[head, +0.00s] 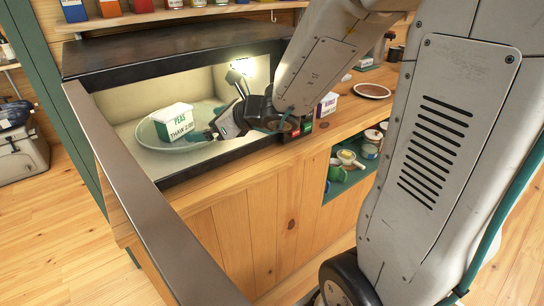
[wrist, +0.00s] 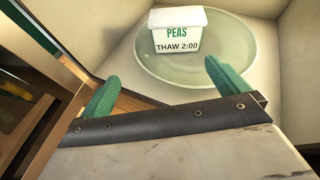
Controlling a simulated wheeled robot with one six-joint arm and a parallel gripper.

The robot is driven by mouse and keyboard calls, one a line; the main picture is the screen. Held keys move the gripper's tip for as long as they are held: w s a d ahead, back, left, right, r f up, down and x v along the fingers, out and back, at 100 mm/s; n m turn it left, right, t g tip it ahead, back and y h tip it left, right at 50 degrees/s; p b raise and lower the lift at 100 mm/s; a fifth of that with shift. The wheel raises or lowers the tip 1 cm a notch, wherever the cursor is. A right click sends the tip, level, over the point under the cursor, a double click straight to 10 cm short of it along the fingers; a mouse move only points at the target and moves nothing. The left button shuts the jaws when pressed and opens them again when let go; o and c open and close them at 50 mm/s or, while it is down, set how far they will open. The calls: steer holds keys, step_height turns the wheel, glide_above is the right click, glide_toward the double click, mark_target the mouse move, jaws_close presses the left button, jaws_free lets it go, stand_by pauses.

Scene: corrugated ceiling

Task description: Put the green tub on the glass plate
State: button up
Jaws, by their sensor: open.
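The tub (head: 173,122) is white with green lettering reading "PEAS" and "THAW 2:00". It sits on the round glass plate (head: 147,131) inside the lit microwave, toward the plate's left part in the head view. In the wrist view the tub (wrist: 177,32) stands upright on the far part of the pale green glass plate (wrist: 225,72). My gripper (head: 209,133) is at the microwave's opening, to the right of the tub and apart from it. Its green fingertips (wrist: 163,84) are spread wide in the wrist view, with nothing between them.
The open microwave door (head: 150,190) juts toward me along the left. The microwave's right wall and control side (head: 290,126) are close to my arm. Shelf items (head: 345,157) are below.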

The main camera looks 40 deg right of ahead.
steer(key=s+a+r+n+g+y, duration=0.35)
steer(key=s+a+n+g, duration=0.5)
steer(key=s+n, duration=0.65)
steer(key=s+d+n+g+h, duration=0.2)
steer(key=s+d+n+h, duration=0.7)
steer(key=s+n, duration=0.5)
steer(key=shift+s+d+f+h, duration=0.3)
steer(key=shift+d+f+h, duration=0.05)
steer(key=shift+d+f, duration=0.15)
